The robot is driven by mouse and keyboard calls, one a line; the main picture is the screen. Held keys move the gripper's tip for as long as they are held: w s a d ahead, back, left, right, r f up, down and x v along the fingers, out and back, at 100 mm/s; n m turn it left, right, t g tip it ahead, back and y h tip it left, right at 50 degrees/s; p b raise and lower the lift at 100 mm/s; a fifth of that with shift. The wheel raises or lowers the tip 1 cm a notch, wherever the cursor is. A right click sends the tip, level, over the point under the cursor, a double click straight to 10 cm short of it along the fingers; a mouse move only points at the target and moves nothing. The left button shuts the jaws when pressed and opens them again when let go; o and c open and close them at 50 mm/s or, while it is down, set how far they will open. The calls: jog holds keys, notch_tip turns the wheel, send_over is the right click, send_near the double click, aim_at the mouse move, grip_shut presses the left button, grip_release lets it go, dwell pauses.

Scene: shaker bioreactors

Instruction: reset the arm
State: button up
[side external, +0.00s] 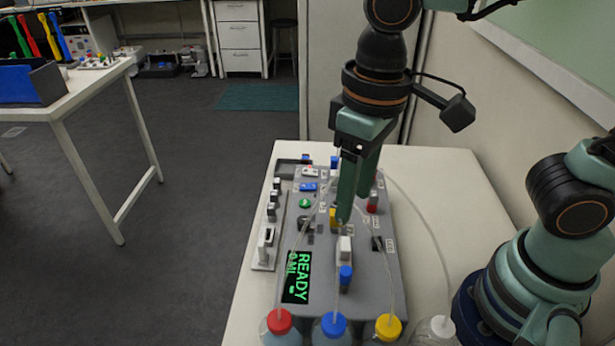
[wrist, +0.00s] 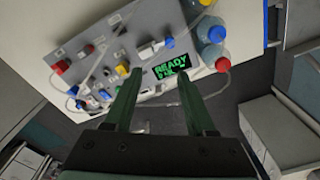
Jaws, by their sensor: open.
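My gripper (side external: 354,198) points down over the grey bioreactor panel (side external: 375,285) in the side external view. In the wrist view my gripper (wrist: 156,76) shows two green fingers spread apart, with nothing between them. The panel (wrist: 112,38) lies beyond the fingertips there. Its display (side external: 297,277) is lit green and reads READY; it also shows in the wrist view (wrist: 171,67). A yellow part (side external: 333,218) sits beside the fingertips in the side external view; I cannot tell whether they touch.
Bottles with red (side external: 279,321), blue (side external: 334,325), yellow (side external: 388,327) and white (side external: 442,327) caps stand at the panel's near edge. Clear tubes arch over the panel. A white block with a blue end (side external: 345,275) stands on it.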

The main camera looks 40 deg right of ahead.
jog(key=w+d+r+m+t, duration=0.1)
jog(key=w+d+t, duration=0.1)
jog(key=d, duration=0.6)
jog(key=w+d+r+m+t, duration=0.1)
jog(key=w+d+m+t, duration=0.1)
jog(key=d, duration=0.7)
jog(key=shift+w+t, duration=0.6)
jog(key=shift+w, duration=0.45)
